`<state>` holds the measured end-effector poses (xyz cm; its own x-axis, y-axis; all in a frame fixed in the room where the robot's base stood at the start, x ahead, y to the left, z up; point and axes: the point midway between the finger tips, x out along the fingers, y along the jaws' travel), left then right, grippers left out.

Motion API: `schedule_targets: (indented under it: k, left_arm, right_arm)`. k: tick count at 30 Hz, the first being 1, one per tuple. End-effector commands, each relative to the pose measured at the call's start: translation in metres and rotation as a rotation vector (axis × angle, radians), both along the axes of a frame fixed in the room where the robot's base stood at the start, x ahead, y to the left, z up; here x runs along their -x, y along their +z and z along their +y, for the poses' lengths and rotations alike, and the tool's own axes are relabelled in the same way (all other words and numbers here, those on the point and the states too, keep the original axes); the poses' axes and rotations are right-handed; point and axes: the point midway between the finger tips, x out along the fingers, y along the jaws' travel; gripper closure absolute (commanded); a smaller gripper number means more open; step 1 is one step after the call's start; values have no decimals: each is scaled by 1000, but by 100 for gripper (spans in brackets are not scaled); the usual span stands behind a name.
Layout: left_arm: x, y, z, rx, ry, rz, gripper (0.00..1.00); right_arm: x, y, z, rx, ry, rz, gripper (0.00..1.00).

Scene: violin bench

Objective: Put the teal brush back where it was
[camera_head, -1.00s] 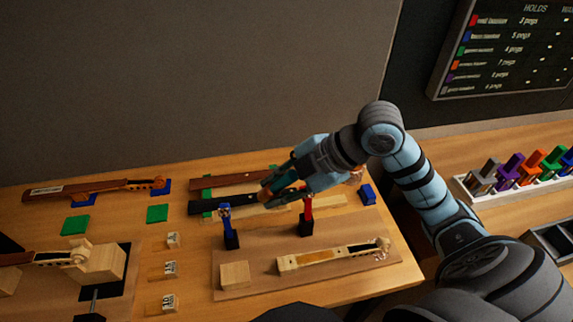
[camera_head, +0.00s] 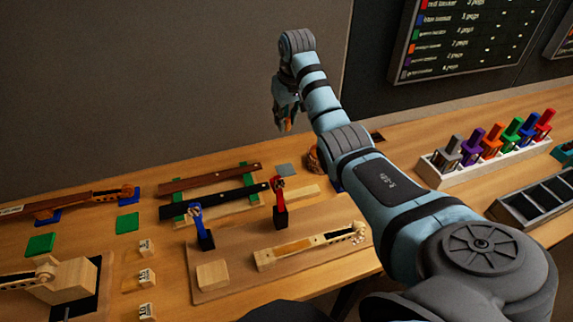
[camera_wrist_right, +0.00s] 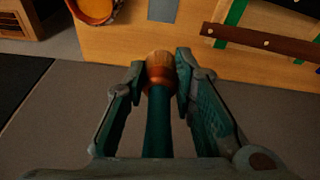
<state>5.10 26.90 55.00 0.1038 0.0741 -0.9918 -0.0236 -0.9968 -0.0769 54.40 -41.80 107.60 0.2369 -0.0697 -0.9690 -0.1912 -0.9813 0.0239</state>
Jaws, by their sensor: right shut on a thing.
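The teal brush has a teal handle (camera_wrist_right: 157,130) and a copper-coloured end (camera_wrist_right: 160,72). In the right wrist view my right gripper (camera_wrist_right: 160,85) is shut on it, with the copper end between the fingertips. In the head view the right gripper (camera_head: 287,118) is raised above the back of the bench, with a bit of orange-brown at its tip. A brown round pot (camera_head: 315,158) stands on the bench below, partly behind my arm. A bowl with orange contents (camera_wrist_right: 95,9) shows at the top of the wrist view. My left gripper is out of view.
A grey square (camera_head: 286,170) lies near the pot. Brown (camera_head: 210,179) and black (camera_head: 232,200) strips lie left of it. Red (camera_head: 279,195) and blue (camera_head: 200,227) upright tools stand in front. A rack of coloured-handled tools (camera_head: 470,165) is at right.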

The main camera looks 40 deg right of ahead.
Motion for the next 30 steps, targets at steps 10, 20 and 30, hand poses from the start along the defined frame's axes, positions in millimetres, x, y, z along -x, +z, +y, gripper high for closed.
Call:
schedule_targets:
  k: [10,20,30]
  left_arm:
    - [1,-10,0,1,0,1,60]
    - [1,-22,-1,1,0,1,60]
    - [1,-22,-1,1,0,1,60]
  right_arm:
    - [1,-118,0,0,3,1,100]
    - [0,-169,0,1,5,0,100]
    - [0,-170,0,1,5,-1,71]
